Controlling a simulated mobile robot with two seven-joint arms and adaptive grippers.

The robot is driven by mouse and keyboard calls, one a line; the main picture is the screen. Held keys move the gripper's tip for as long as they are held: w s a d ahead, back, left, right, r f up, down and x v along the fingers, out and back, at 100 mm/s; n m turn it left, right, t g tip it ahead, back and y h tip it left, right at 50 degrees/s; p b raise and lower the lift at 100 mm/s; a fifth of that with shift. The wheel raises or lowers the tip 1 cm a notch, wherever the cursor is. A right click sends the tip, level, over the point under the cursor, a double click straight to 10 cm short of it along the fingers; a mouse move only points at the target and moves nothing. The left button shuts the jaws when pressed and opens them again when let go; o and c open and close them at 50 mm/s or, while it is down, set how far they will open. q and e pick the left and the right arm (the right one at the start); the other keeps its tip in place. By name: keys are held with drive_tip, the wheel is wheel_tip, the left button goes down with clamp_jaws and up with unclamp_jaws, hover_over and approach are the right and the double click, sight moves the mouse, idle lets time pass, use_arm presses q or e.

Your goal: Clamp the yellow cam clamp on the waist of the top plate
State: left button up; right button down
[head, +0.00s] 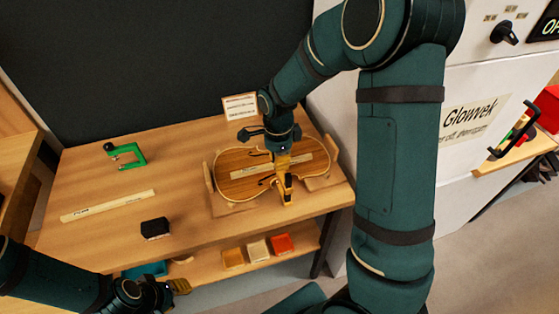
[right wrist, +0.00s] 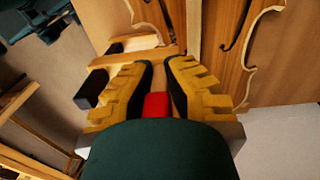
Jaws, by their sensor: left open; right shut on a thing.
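The violin top plate (head: 240,187) lies on the bench, with f-holes and a pale strip across it. The yellow cam clamp (head: 287,188) stands at its waist, toward the near edge. My right gripper (head: 283,158) is over the waist, shut on the clamp. In the right wrist view its yellow fingers (right wrist: 158,85) have a red piece (right wrist: 157,105) between them, and the plate (right wrist: 285,60) shows at the upper right. I cannot tell whether the clamp's jaws press on the plate. My left gripper (head: 182,287) is open and empty, low at the bench's front.
A card (head: 240,106) stands behind the plate. Orange (head: 233,259), cream (head: 257,249) and red (head: 281,244) blocks sit on the shelf below.

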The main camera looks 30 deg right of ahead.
drive_tip(key=shift+w+d, duration=0.2)
drive_tip(key=shift+w, duration=0.65)
drive_tip(key=shift+w+d, duration=0.15)
drive_tip(key=shift+w, duration=0.7)
drive_tip(key=shift+s, duration=0.15)
drive_tip(key=shift+s+a+p, duration=0.2)
drive_tip(key=shift+s+a, duration=0.05)
drive_tip(key=shift+s, duration=0.85)
drive_tip(key=shift+s+a+p, duration=0.15)
drive_tip(key=shift+s+a, duration=0.1)
drive_tip(key=shift+s, duration=0.8)
drive_tip(key=shift+p, duration=0.5)
idle(0.9)
drive_tip(key=shift+w+d, duration=0.25)
drive_tip(key=shift+w, duration=0.85)
drive_tip(key=shift+w+d, duration=0.2)
drive_tip(key=shift+w, duration=0.85)
idle(0.5)
